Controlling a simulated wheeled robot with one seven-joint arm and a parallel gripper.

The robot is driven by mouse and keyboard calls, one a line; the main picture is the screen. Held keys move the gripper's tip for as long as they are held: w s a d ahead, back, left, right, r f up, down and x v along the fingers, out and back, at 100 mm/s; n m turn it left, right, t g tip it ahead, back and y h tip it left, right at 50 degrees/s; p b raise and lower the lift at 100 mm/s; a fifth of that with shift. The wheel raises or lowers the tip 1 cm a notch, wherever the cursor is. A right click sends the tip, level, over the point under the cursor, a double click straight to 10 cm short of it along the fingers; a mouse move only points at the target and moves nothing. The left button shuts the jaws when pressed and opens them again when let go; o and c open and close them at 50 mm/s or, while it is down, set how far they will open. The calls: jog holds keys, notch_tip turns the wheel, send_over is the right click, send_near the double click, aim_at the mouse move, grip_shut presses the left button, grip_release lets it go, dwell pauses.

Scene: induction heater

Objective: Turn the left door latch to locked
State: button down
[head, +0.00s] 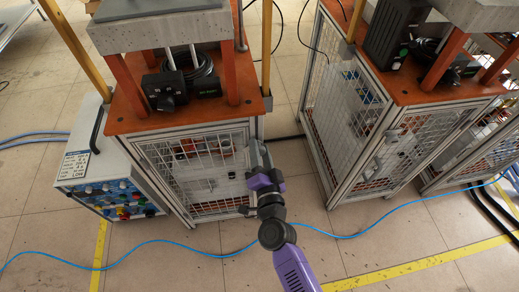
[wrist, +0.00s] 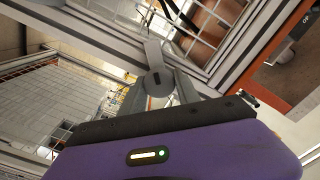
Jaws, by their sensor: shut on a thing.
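The left cabinet's mesh door (head: 198,172) is closed in its grey metal frame. My gripper (head: 262,172) is at the right edge of this door, near mid-height. The grey door latch (wrist: 154,62) shows in the wrist view, with a round hub, a dark slot and a flat arm pointing up in the picture. My gripper (wrist: 165,98) is shut on the latch at the hub's near side. The fingertips and the gripped part are mostly hidden. In the head view my gripper covers most of the latch.
A second orange-topped cabinet (head: 420,90) stands to the right, with a narrow floor gap between. A control box (head: 110,185) with colored knobs sits left of the left cabinet. A blue cable (head: 150,243) crosses the floor in front.

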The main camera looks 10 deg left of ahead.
jog(key=m, duration=0.4)
jog(key=shift+d+f+m+b, duration=0.1)
jog(key=shift+f+m+b, duration=0.05)
jog(key=shift+m+b, duration=0.15)
jog(key=shift+m, duration=1.7)
jog(key=c, duration=0.9)
grip_release()
jog(key=shift+s, duration=0.15)
jog(key=v, duration=0.7)
jog(key=shift+s+d, duration=0.1)
jog(key=shift+s, duration=0.15)
